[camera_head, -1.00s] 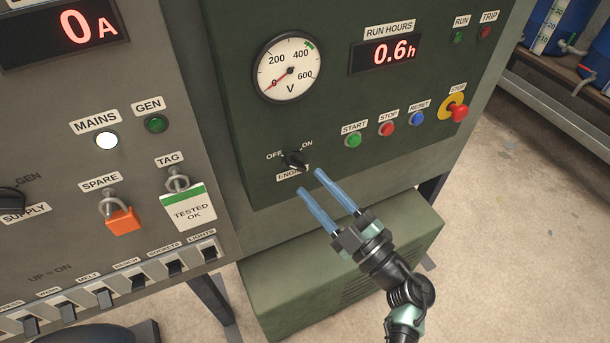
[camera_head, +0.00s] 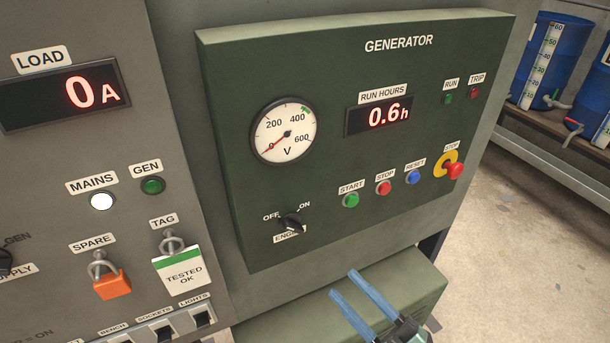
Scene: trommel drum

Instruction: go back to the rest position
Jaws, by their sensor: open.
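My gripper (camera_head: 355,294) is at the bottom of the view, right of centre. Its two blue fingers are apart with nothing between them. It is below the green generator panel (camera_head: 340,100), in front of the green box under it, and apart from the ENGINE switch (camera_head: 291,221). That black knob sits between the OFF and ON labels. The rest of my arm is mostly cut off by the lower edge.
The grey panel (camera_head: 50,160) at left carries a lit white MAINS lamp (camera_head: 103,201), an orange padlock (camera_head: 112,285) and a TESTED OK tag (camera_head: 180,272). The green box (camera_head: 400,282) stands below. Open floor (camera_head: 530,270) lies at right, with blue drums (camera_head: 552,55) on a shelf behind.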

